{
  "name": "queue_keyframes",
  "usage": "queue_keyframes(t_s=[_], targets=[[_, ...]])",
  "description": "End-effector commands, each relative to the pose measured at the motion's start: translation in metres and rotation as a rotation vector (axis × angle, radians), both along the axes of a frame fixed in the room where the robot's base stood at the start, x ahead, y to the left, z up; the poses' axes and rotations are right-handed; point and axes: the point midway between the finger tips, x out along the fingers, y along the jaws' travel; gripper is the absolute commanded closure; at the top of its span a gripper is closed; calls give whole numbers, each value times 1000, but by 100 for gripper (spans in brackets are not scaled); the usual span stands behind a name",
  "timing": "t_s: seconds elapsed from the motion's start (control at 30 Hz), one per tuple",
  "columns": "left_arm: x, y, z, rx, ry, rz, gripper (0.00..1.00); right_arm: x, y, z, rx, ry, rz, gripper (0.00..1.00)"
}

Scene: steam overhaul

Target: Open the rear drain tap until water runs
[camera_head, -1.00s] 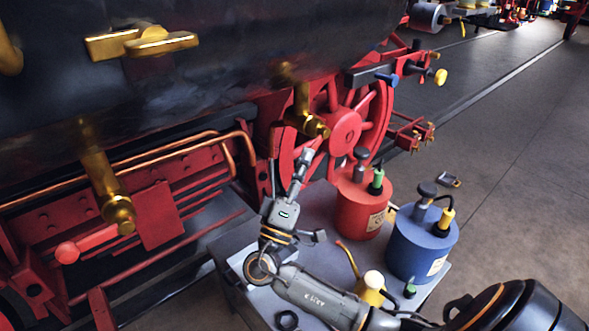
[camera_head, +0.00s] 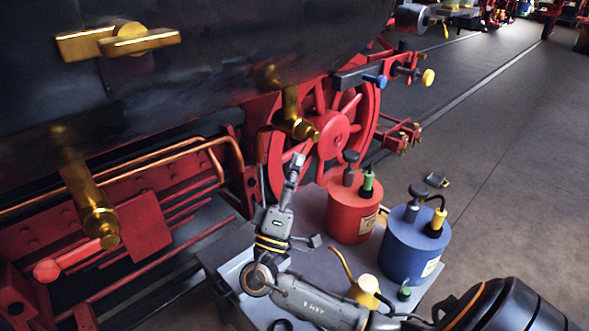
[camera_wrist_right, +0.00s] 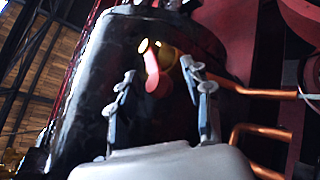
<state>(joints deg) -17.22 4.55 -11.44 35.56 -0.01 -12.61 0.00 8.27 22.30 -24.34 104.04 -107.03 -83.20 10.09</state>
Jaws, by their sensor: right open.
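Two brass taps hang under the dark cylinder in the head view. One tap (camera_head: 89,200) is at the left, with a red-knobbed lever (camera_head: 48,270) below it. The other tap (camera_head: 291,108) is in front of the red spoked wheel. I cannot tell for certain which is the rear one. My right gripper (camera_head: 296,163) points up just below the second tap. In the right wrist view the open fingers (camera_wrist_right: 158,75) stand either side of a red handle (camera_wrist_right: 152,72) on a brass tap (camera_wrist_right: 167,54); contact is unclear. No running water shows. My left gripper is out of view.
A red can (camera_head: 352,216) and a blue can (camera_head: 410,246) stand on a grey table (camera_head: 232,243) below the arm. A yellow oil can (camera_head: 364,289) is close to my forearm. Copper pipes (camera_head: 170,152) run along the frame. The floor at right is mostly clear.

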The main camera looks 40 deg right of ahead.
Motion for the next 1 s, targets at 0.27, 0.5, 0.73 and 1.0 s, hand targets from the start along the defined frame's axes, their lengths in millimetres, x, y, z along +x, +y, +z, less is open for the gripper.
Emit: queue_keyframes(t_s=[0.27,0.5,0.73,1.0], targets=[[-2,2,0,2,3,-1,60,-6,13,-13,1,1,0,51],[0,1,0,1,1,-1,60,-24,47,-48,3,4,1,51],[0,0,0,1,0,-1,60,-37,72,-73,1,2,0,51],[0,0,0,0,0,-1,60,-41,80,-80,0,0,0,51]])
